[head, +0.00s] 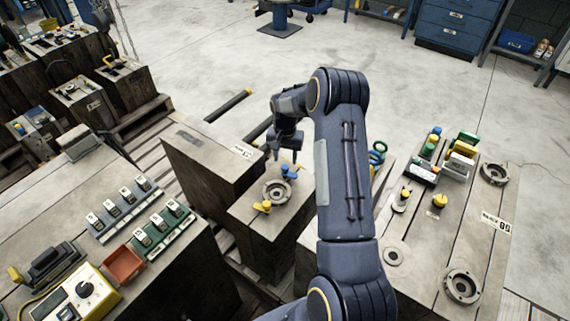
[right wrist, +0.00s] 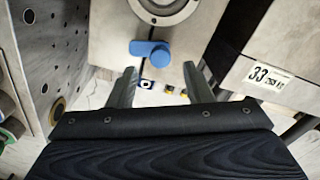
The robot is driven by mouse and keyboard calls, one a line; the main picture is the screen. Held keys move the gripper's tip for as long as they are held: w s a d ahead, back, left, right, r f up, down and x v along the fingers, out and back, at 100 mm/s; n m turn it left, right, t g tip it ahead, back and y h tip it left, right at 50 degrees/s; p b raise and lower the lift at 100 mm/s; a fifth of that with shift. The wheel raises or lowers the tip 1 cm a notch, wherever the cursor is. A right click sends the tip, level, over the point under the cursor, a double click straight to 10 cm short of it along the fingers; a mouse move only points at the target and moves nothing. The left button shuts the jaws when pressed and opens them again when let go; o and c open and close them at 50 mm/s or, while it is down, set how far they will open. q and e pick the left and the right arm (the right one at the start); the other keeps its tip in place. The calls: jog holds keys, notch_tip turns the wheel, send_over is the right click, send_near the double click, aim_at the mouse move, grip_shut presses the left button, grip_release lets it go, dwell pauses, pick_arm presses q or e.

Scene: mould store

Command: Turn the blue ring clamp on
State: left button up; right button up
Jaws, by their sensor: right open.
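The blue ring clamp (head: 288,172) sits at the far edge of a round metal ring (head: 276,192) on top of a block in the middle of the head view. My right gripper (head: 284,152) is open above and beside the blue clamp. In the right wrist view its fingers (right wrist: 159,72) stand apart, with the clamp just beyond the tips and nothing between them. My left gripper is not in view.
A yellow clamp (head: 263,207) sits on the ring's near side. A taller block (head: 205,155) stands left of the ring's block. A bench (head: 440,240) with coloured parts and rings is on the right. A table with switches (head: 135,210) and a red tray (head: 123,264) is at left.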

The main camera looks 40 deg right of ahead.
aim_at(285, 166)
jog(key=shift+f, duration=1.95)
jog(key=c, duration=1)
